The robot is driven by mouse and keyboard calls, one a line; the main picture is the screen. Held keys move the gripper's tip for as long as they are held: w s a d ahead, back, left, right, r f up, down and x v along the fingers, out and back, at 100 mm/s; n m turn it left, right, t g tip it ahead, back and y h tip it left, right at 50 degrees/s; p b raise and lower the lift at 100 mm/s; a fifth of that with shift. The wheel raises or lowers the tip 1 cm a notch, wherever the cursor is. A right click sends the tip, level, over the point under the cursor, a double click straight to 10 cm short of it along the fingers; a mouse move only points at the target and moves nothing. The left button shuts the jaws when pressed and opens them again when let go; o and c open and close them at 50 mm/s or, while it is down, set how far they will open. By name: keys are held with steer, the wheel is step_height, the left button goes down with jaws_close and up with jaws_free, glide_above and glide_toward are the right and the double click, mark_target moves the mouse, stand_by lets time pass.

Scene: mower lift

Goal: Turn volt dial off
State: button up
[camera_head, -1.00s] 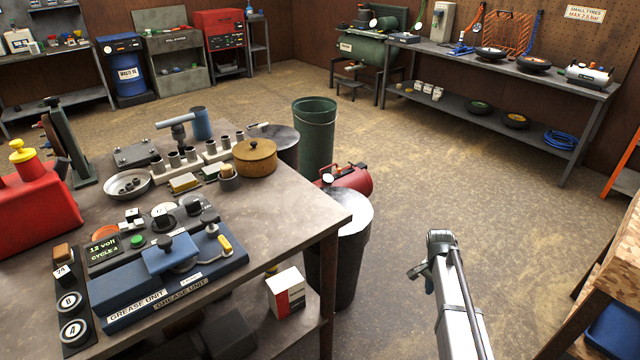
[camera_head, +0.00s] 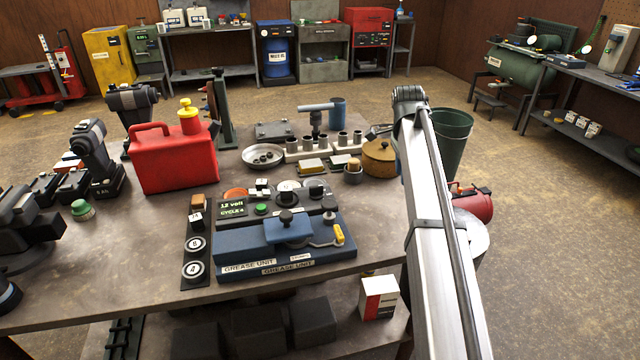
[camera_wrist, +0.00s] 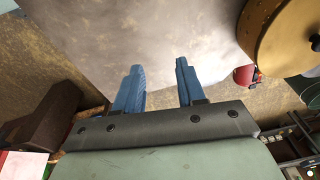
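A blue grease unit (camera_head: 290,243) sits on the workbench in the head view, with a dark display (camera_head: 232,209) reading "12 volt CYCLE 4". White-faced dials with dark knobs (camera_head: 288,186) stand behind it. A dark strip (camera_head: 195,243) on its left carries round markings and a tan-topped switch. I cannot tell for certain which of these is the volt dial, and its setting is too small to read. My gripper (camera_wrist: 160,86) shows in the wrist view with two blue fingers apart and nothing between them. No dial shows in the wrist view.
The workbench (camera_head: 130,265) also holds a red fuel can (camera_head: 172,155), a metal dish (camera_head: 263,157), a round wooden-lidded pot (camera_head: 379,158) and a row of cups. A green bin (camera_head: 453,140) and a red tank (camera_head: 473,203) stand right of the bench, beyond my arm.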

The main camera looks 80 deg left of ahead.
step_height(320, 180, up, 10)
steer(key=n+g, duration=0.1)
steer(key=n, duration=0.1)
glide_above(316, 186)
step_height(316, 186, down, 14)
steer(key=shift+c, duration=0.2)
jaws_close()
